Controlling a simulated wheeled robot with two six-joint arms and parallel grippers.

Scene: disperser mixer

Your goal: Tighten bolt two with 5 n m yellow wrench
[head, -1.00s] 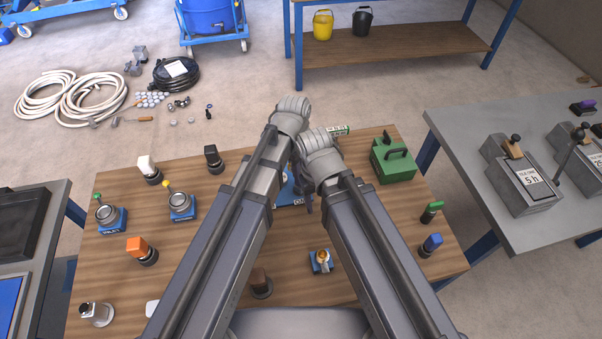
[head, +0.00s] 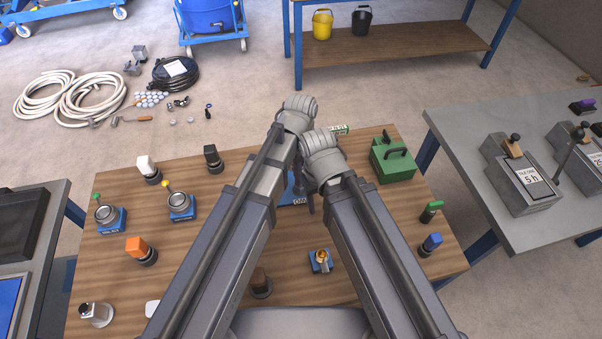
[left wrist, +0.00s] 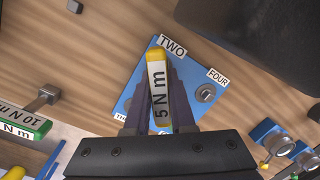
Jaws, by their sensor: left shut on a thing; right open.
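The yellow wrench with a white "5 N m" label (left wrist: 157,92) is held between the fingers of my left gripper (left wrist: 158,115), seen in the left wrist view. It lies over a blue plate (left wrist: 135,95) labelled TWO, FOUR and, partly hidden, a third label starting with TH. A grey bolt (left wrist: 206,94) shows beside FOUR. The bolt by TWO is hidden by the wrench, so contact cannot be told. In the head view the plate (head: 289,194) is mostly covered by my arms.
A green "10 N m" wrench (left wrist: 22,124) lies left of the plate in the left wrist view. The wooden table holds a green box (head: 392,162), a small blue block with a brass top (head: 320,261), blue-based pots (head: 181,206) and several coloured-handled pieces around the edges.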

